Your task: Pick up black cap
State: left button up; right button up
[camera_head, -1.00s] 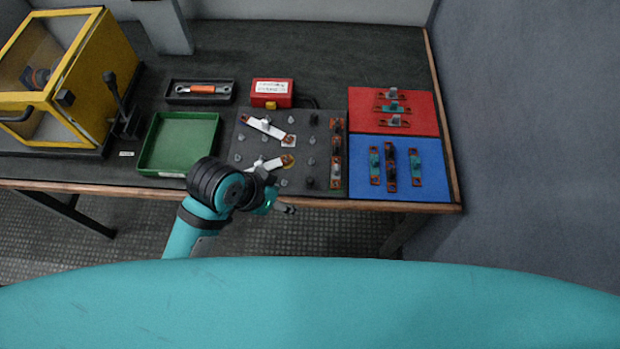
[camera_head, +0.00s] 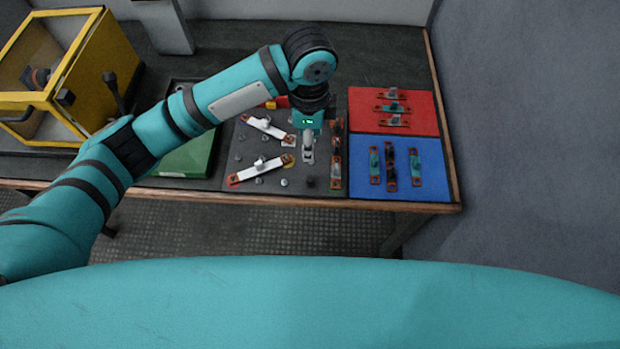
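A small black cap (camera_head: 310,182) stands near the front edge of the dark grey board, just below my gripper in the picture. More dark caps show on the copper strip (camera_head: 336,170) at the board's right side. My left gripper (camera_head: 308,158) points down over the right part of the board. Its fingers look close together, but I cannot tell whether they are shut or hold anything. It hides the pegs and caps behind and under it. My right gripper is not in view.
Two white-handled bars (camera_head: 262,170) lie on the board left of the gripper. A red mat (camera_head: 365,115) and a blue mat (camera_head: 438,165) with several small links lie right. My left arm crosses the green tray (camera_head: 182,165). A yellow cabinet (camera_head: 88,55) stands left.

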pick_arm(q)
send_over(310, 178)
notch_tip(310, 178, down, 11)
jog(key=shift+w+r+p, duration=0.15)
jog(key=shift+p, duration=0.3)
jog(key=shift+s+f+p, duration=0.2)
jog(key=shift+f+p, duration=0.25)
jog(key=shift+f, duration=2.3)
jog(key=c, duration=0.8)
